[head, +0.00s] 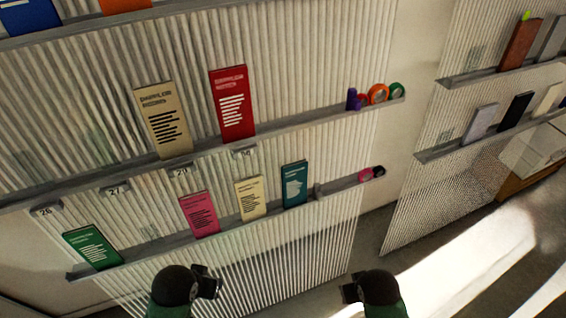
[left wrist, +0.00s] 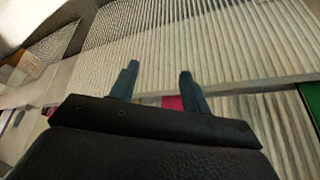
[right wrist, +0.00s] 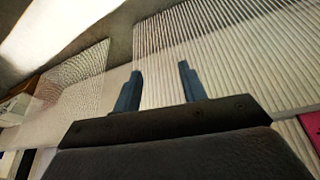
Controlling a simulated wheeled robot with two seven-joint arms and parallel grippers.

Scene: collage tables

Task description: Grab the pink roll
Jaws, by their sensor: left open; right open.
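The pink roll (head: 365,174) lies at the right end of the lower shelf in the head view, beside a dark roll (head: 379,171). My left gripper (head: 212,282) is open and empty at the bottom of the head view, below the lower shelf. In the left wrist view my left gripper's fingers (left wrist: 156,82) are apart with nothing held. My right gripper (head: 350,286) is open and empty, low in the head view and below the roll. In the right wrist view my right gripper's fingers (right wrist: 158,82) are apart. I cannot make out the pink roll in either wrist view.
The lower shelf (head: 335,186) carries several booklets, including a teal one (head: 294,184) left of the roll. The upper shelf (head: 310,118) holds coloured rolls (head: 378,94) above it. Another shelved panel (head: 500,140) stands to the right. Floor shows between the panels.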

